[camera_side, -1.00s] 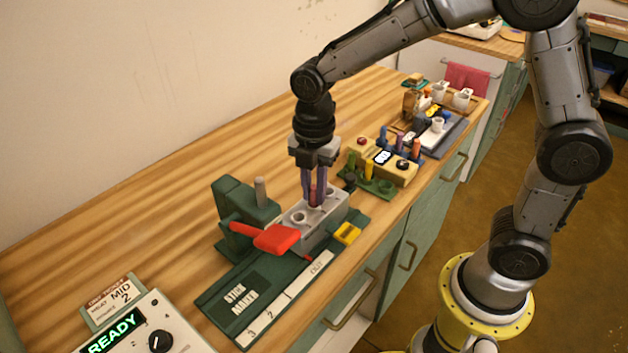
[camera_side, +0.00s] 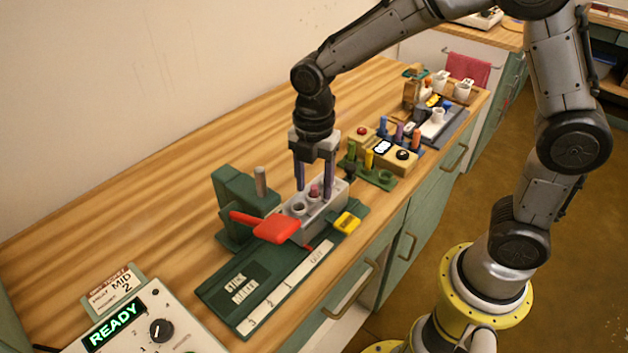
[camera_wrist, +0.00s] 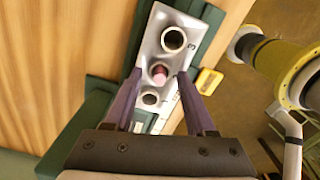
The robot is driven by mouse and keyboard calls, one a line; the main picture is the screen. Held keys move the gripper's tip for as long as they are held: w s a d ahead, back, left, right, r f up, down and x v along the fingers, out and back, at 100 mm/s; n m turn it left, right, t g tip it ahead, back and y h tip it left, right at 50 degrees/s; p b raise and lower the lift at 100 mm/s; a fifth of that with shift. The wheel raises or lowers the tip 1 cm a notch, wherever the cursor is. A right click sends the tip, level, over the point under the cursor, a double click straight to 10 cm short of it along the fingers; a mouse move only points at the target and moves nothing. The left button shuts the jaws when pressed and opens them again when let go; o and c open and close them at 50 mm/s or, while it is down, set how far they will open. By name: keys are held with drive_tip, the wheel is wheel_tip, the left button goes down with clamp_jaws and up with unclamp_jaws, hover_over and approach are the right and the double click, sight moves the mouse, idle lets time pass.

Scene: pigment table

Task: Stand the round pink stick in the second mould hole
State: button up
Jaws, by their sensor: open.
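The round pink stick (camera_side: 315,190) stands upright in the middle hole of the grey mould block (camera_side: 328,207). Its top shows above the block, and it also shows in the wrist view (camera_wrist: 158,74). The mould (camera_wrist: 150,50) has an empty hole on either side of the stick in the wrist view. My gripper (camera_side: 315,192) is open, with its purple fingers spread on either side of the stick and apart from it. In the wrist view the fingers (camera_wrist: 158,95) flank the mould, with nothing between them touching the stick.
A red lever (camera_side: 272,229) lies in front of the mould on the green stick-maker base (camera_side: 225,290). A yellow block (camera_side: 347,222) sits at its right. A green rack (camera_side: 372,177) with sticks stands behind. A control box (camera_side: 140,325) reads READY. The left tabletop is clear.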

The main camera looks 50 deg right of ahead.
drive_tip(key=shift+r, duration=0.1)
wheel_tip(320, 180, up, 14)
drive_tip(key=shift+f, duration=0.2)
idle(0.8)
drive_tip(key=s+d+r+m+t, duration=0.35)
drive_tip(key=s+d+r, duration=0.2)
drive_tip(key=s, duration=0.35)
drive_tip(key=s+d+f+m+t, duration=0.2)
drive_tip(key=s+f+m, duration=0.6)
drive_tip(key=m, duration=0.9)
drive_tip(key=shift+s+d, duration=0.25)
drive_tip(key=shift+s, duration=0.3)
